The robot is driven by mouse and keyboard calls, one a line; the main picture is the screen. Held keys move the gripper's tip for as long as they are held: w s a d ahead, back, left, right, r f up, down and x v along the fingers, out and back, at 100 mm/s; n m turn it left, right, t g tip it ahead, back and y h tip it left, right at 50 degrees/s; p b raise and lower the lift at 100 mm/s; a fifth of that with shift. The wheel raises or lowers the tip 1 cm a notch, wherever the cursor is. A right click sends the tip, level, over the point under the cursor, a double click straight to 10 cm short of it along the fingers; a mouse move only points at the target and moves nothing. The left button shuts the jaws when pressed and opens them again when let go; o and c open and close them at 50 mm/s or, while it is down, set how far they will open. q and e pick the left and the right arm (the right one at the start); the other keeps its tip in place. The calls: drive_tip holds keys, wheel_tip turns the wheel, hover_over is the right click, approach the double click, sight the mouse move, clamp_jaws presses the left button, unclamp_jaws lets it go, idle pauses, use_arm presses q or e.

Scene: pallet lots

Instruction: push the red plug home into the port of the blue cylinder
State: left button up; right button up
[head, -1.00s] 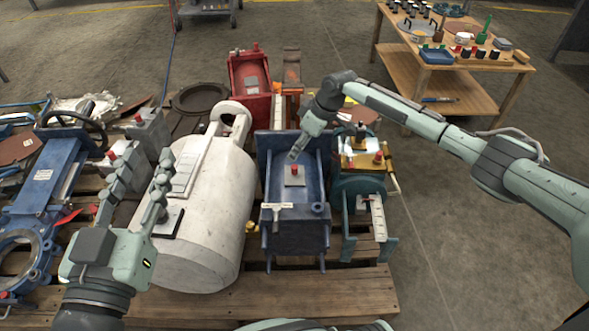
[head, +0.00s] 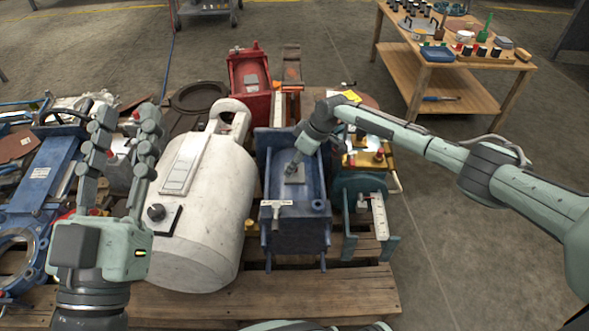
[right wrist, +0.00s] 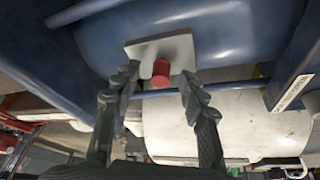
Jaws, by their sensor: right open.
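The blue cylinder (head: 310,222) lies in a blue frame in the middle of the pallet. Its grey port plate (head: 297,178) shows beside my right gripper (head: 292,165), which hides the red plug in the head view. In the right wrist view the red plug (right wrist: 161,78) stands out from the grey plate (right wrist: 178,47). My right gripper (right wrist: 160,80) is open there, its two fingers apart on either side of the plug. How deep the plug sits I cannot tell. My left gripper (head: 125,130) is open and empty, raised at the left in front of the white tank.
The white tank (head: 205,240) stands left of the blue cylinder, and a teal machine (head: 360,190) stands close on its right. A red machine (head: 248,80) is behind. A wooden table (head: 450,75) with small parts is at the back right. The floor at the right is clear.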

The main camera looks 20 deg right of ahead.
drive_tip(key=shift+w+a+f, duration=0.1)
drive_tip(key=shift+f, duration=0.2)
use_arm(q)
drive_tip(key=shift+a+r+t, duration=0.1)
drive_tip(key=shift+r+t, duration=0.15)
drive_tip(key=shift+t, duration=0.05)
use_arm(e)
drive_tip(key=c, duration=0.9)
drive_tip(key=shift+o, duration=0.2)
